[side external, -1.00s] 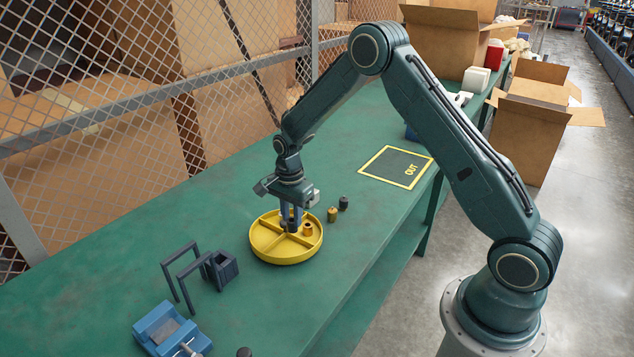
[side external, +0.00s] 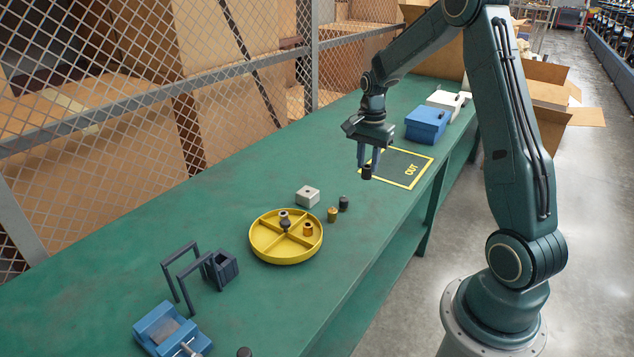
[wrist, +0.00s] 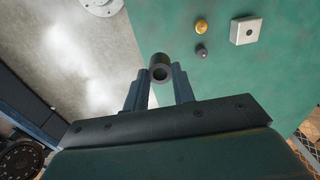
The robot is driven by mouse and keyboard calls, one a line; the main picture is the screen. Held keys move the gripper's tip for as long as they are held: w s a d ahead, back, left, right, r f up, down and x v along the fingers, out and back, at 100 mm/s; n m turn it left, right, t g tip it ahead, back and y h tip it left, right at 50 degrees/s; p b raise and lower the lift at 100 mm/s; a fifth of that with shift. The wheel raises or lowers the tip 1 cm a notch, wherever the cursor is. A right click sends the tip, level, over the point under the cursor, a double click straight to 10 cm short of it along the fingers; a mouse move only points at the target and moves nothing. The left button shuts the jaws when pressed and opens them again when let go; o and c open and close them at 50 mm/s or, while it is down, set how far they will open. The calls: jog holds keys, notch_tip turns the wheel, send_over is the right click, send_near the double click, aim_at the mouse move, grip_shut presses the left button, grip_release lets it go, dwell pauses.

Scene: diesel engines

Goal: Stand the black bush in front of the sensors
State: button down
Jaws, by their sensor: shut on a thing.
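My gripper (side external: 367,165) is shut on the black bush (side external: 367,173), holding it above the table by the near-left edge of the OUT square (side external: 422,181). In the wrist view, the bush (wrist: 160,68) is a dark hollow cylinder between the fingers (wrist: 158,86). A brass knobbed piece (side external: 332,214) and a dark knobbed piece (side external: 343,203) stand right of the yellow tray; they may be the sensors, but I cannot be sure. They also show in the wrist view, brass (wrist: 201,27) and dark (wrist: 201,52).
The yellow divided tray (side external: 262,254) holds a copper bush (side external: 308,229) and dark small parts. A pale block with a hole (side external: 308,196) stands behind it. Dark frames (side external: 180,272), an open dark box (side external: 222,268) and a blue vise (side external: 168,330) are at left; a blue box (side external: 428,124) stands beyond OUT.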

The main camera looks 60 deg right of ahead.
notch_tip(320, 180, down, 16)
jog(key=shift+f, duration=0.1)
dwell(0.6)
jog(key=shift+f, duration=1.9)
jog(key=shift+f, duration=0.15)
jog(key=c, duration=1.2)
grip_release()
jog(key=shift+o, duration=0.2)
notch_tip(320, 180, up, 12)
jog(key=shift+r, duration=0.2)
